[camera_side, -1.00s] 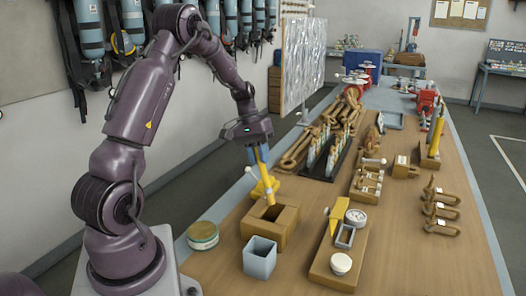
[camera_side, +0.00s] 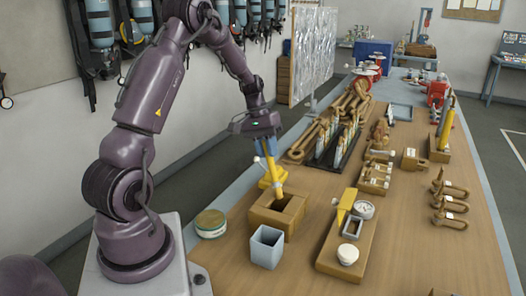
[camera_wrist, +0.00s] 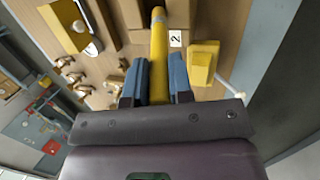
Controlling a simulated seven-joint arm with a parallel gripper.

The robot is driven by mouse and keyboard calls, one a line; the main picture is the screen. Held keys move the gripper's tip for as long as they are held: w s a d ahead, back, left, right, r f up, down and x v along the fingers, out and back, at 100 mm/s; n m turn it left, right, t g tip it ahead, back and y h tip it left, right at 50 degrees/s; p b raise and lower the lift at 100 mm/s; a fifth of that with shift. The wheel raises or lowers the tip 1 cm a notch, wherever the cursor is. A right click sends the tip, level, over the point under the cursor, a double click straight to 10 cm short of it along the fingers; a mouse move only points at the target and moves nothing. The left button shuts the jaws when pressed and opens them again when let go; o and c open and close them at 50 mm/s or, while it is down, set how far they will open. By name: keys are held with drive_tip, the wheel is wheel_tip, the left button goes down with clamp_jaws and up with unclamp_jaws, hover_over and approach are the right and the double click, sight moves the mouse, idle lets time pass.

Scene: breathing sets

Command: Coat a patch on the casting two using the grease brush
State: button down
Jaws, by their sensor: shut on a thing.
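My gripper (camera_side: 266,147) is shut on the yellow handle of the grease brush (camera_side: 272,168), which points down, slightly tilted, over a brown open-topped block (camera_side: 264,220). In the wrist view the handle (camera_wrist: 158,60) runs up between the blue fingers of my gripper (camera_wrist: 157,80). A white label with a "2" (camera_wrist: 175,38) sits beside the handle on a brown face, which seems to be casting two.
A round tin (camera_side: 210,223) stands left of the block and a grey square cup (camera_side: 267,247) in front. To the right is a wooden stand (camera_side: 340,264) with a yellow bracket, a gauge and a white-lidded pot.

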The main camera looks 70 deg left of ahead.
drive_tip(key=w+a, duration=0.4)
drive_tip(key=a, duration=0.1)
wheel_tip(320, 180, up, 9)
drive_tip(key=d, duration=0.1)
idle(0.6)
drive_tip(key=shift+s, duration=0.15)
idle(0.9)
drive_tip(key=shift+s+a+f+n+t+h, duration=0.15)
drive_tip(key=shift+s+a+f+n+t, duration=0.1)
drive_tip(key=shift+s+a+f+t, duration=0.45)
drive_tip(key=shift+s+a+f+n+t+h, duration=0.2)
drive_tip(key=shift+s+a+f+t, duration=0.3)
drive_tip(key=shift+s+a, duration=0.35)
